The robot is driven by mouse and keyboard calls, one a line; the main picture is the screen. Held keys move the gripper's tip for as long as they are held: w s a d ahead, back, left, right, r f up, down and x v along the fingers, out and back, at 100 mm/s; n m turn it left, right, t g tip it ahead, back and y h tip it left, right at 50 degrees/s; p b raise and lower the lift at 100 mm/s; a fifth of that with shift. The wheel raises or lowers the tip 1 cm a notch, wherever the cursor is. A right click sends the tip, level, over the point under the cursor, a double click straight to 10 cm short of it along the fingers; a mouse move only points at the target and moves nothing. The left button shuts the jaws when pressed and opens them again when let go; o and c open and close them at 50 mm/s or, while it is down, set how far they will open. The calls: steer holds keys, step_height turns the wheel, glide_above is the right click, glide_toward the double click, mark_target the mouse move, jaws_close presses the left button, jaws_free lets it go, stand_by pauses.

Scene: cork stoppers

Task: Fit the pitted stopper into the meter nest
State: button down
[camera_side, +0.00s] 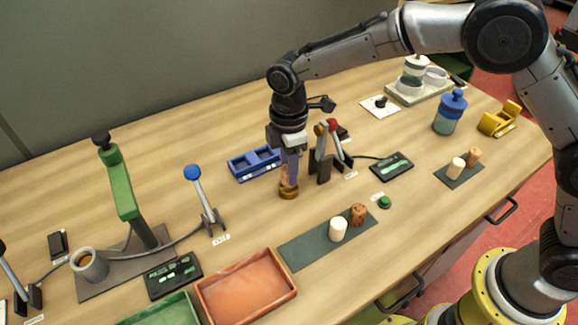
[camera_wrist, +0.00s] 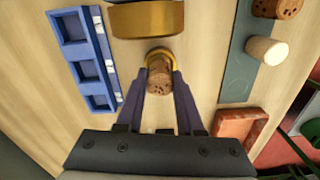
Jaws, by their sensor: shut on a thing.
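My gripper (camera_wrist: 160,84) is shut on a brown, dark-flecked cork stopper (camera_wrist: 159,74), held between its two fingertips in the wrist view. A brass ring (camera_wrist: 158,51), which looks like the nest, shows just beyond the stopper's end. In the side view my gripper (camera_side: 290,178) points down over a low round brass piece (camera_side: 289,193), with the stopper mostly hidden by the fingers. I cannot tell whether the stopper is inside the ring or just above it. Another brown speckled stopper (camera_side: 357,213) and a white stopper (camera_side: 338,229) stand on a dark mat (camera_side: 302,250).
A blue compartment tray (camera_side: 241,168) lies close to my gripper on the left. Levers with ball knobs (camera_side: 332,125) stand close on the right. A large brass-banded piece (camera_wrist: 146,19) is near the ring in the wrist view. An orange tray (camera_side: 247,287) lies at the front.

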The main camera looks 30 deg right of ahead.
steer(key=shift+f, duration=1.2)
stand_by(1.1)
steer(key=shift+c, duration=2.3)
jaws_free()
step_height(320, 180, up, 14)
steer(key=shift+f, duration=0.1)
